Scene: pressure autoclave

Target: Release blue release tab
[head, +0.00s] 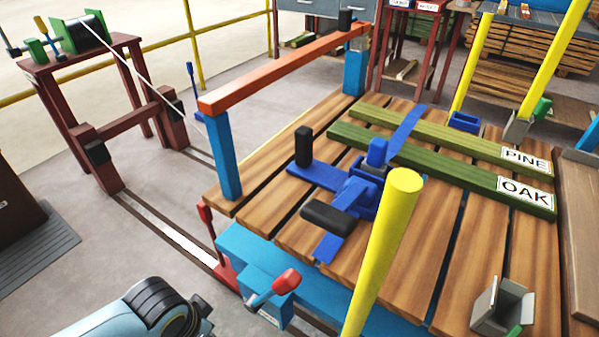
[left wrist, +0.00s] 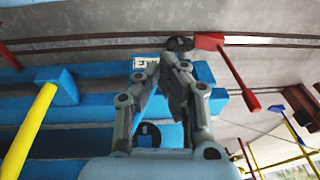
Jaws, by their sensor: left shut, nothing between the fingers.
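Several blue parts show, and I cannot tell for sure which is the release tab. In the head view a thin upright blue lever (head: 191,75) stands beside the red frame at the back left. A blue clamp-like fixture (head: 345,190) with black pads lies on the wooden slats. My left gripper (left wrist: 178,88) is shut and empty in the left wrist view, its fingers in front of blue beams (left wrist: 75,108) and a white label (left wrist: 146,64). It is not clearly seen in the head view. My right gripper is not in view.
A red lever (left wrist: 232,68) stands close to the right of my left fingers. A yellow post (head: 385,250) rises at the front of the slatted deck. An orange rail (head: 285,68) on blue posts borders the deck's left side. Green bars (head: 440,165) lie across the slats.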

